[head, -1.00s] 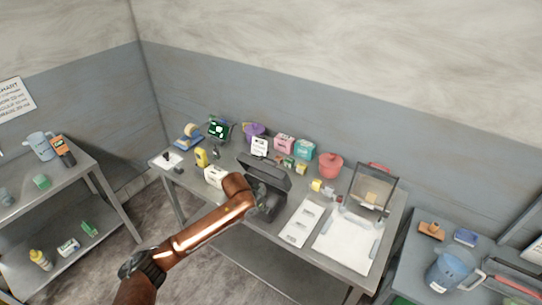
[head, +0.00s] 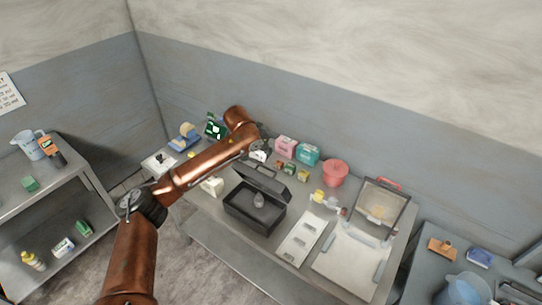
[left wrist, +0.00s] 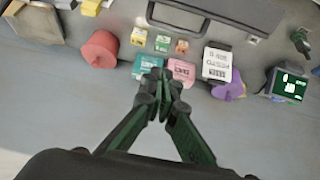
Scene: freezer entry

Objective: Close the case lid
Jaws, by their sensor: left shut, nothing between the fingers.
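The dark grey case (head: 252,212) stands on the middle table with its lid (head: 262,180) raised at the back. A small grey object (head: 258,200) lies inside the open case. My left gripper (head: 262,146) is behind the raised lid, near the wall side of the table, partly hidden by its own arm. In the left wrist view my left gripper (left wrist: 161,88) is shut and empty, and the lid with its handle (left wrist: 205,14) shows at the top edge. My right gripper is in neither view.
A pink box (head: 285,147), a teal box (head: 307,154) and a red pot (head: 335,173) stand behind and right of the case. A white tray (head: 299,238) lies to its right, and a clear-lidded box (head: 383,208) stands further right.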

